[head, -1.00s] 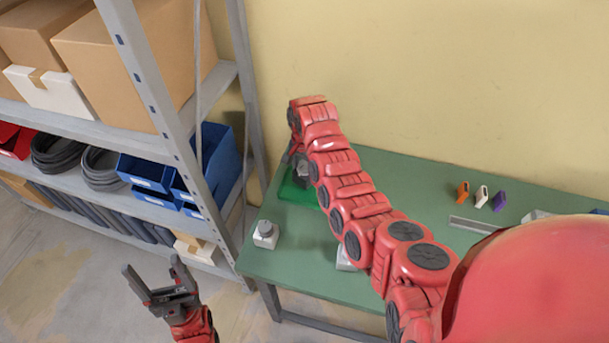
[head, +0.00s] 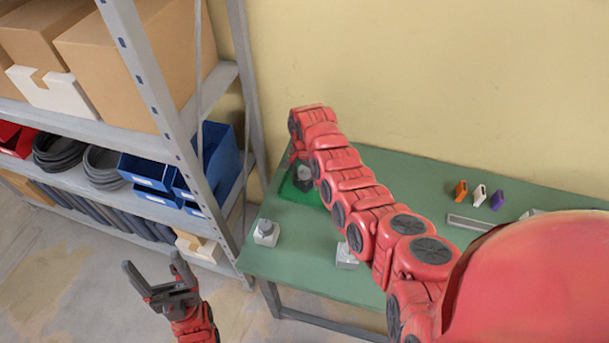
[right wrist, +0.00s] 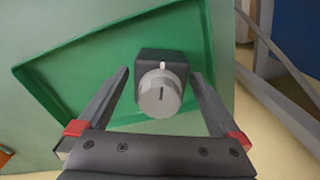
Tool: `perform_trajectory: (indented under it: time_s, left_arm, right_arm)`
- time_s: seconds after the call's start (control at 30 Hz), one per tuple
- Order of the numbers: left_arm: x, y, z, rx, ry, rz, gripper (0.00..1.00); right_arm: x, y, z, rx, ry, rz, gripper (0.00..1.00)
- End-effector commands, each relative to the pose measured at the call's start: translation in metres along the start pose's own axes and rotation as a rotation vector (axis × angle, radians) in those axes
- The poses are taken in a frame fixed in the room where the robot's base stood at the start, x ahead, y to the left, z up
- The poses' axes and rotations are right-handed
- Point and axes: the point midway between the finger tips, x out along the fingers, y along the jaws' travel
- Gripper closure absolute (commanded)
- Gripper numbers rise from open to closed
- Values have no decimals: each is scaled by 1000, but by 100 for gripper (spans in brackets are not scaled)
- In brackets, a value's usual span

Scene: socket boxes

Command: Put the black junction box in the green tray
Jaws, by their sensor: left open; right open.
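The black junction box (right wrist: 149,58), with a round grey knob on its front, is inside the green tray (right wrist: 60,68), near one side wall in the right wrist view. In the head view the box (head: 303,174) shows as a small dark and grey shape on the tray (head: 290,192), partly behind my right arm. My right gripper (right wrist: 160,74) is open, with one finger on each side of the box and gaps visible beside it. In the head view the right gripper is mostly hidden by its arm. My left gripper (head: 150,268) is open and empty, left of the table.
Two light grey boxes (head: 266,232) (head: 346,256) stand on the green table (head: 300,265) near its front edge. Orange, white and purple pieces (head: 479,195) and a grey strip (head: 468,223) are at the right. A loaded shelf (head: 165,95) stands left of the table.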

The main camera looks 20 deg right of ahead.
Motion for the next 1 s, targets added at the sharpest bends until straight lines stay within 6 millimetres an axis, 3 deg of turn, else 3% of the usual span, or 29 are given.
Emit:
perform_trajectory:
  time_s: [0.1, 0.27, 0.53, 0.6, 0.7, 1.0]
  left_arm:
    - [5, 0, -1, 0, 0, 0, 21]
    - [-3, 0, 0, 0, 0, 0, 21]
    - [-21, 1, 4, 0, 0, 0, 21]
    - [-12, 1, 2, 0, 0, 0, 21]
    - [-5, 0, 1, 0, 0, 0, 21]
    - [2, 0, 0, 0, 0, 0, 21]
  right_arm:
    - [-6, 0, 0, 1, 0, 0, 0]
    - [-15, -2, -1, -1, 3, -3, 0]
    - [-64, -1, 0, 0, 3, -6, 0]
    - [-88, -1, -2, 1, 3, -5, 0]
    - [-107, 0, -2, 2, 0, -1, 0]
    - [-124, 0, 0, 0, 1, 0, 0]
